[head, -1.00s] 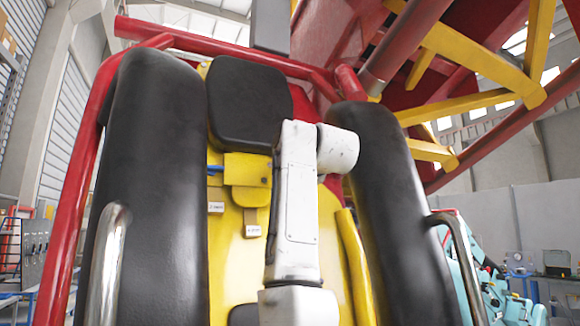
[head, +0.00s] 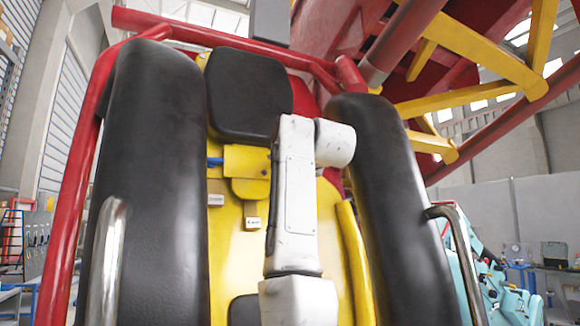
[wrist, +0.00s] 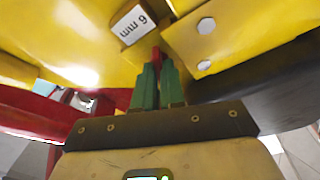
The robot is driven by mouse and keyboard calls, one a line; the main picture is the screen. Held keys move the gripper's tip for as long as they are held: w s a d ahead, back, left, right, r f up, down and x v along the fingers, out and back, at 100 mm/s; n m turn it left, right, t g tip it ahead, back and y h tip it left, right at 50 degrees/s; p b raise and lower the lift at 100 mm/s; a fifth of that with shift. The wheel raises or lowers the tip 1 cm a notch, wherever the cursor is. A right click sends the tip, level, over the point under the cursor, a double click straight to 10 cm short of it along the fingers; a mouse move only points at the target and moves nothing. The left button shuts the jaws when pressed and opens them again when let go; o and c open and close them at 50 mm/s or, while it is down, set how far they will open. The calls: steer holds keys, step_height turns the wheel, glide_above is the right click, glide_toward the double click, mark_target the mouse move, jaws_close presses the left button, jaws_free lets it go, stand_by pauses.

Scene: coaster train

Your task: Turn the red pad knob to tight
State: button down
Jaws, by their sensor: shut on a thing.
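In the wrist view, my gripper (wrist: 156,70) has two green fingers nearly together. They are shut on a small red part, which I take for the red pad knob (wrist: 156,52). Only a little of the knob shows above the fingertips, so its turn position cannot be read. The knob sits under a yellow panel (wrist: 70,40), beside a white label (wrist: 132,24) reading "6 mm" upside down. In the head view, my white arm reaches in front of the yellow seat back (head: 233,265); the gripper and knob are hidden there.
Thick black restraint pads stand left (head: 150,180) and right (head: 385,190) of my arm, with metal handles (head: 107,260) on their outer sides. A black headrest (head: 248,95) is above. In the wrist view, a yellow bracket with bolts (wrist: 206,25) is close right of the fingers.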

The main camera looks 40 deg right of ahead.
steer(key=shift+m, duration=0.3)
steer(key=m+g, duration=0.1)
steer(key=m, duration=0.5)
steer(key=m+g+h, duration=0.1)
steer(key=m+g, duration=0.1)
steer(key=m, duration=0.5)
steer(key=shift+a+r, duration=0.15)
steer(key=shift+r, duration=0.05)
steer(key=shift+w+m, duration=0.1)
steer(key=shift+m, duration=0.3)
steer(key=c, duration=1.2)
jaws_free()
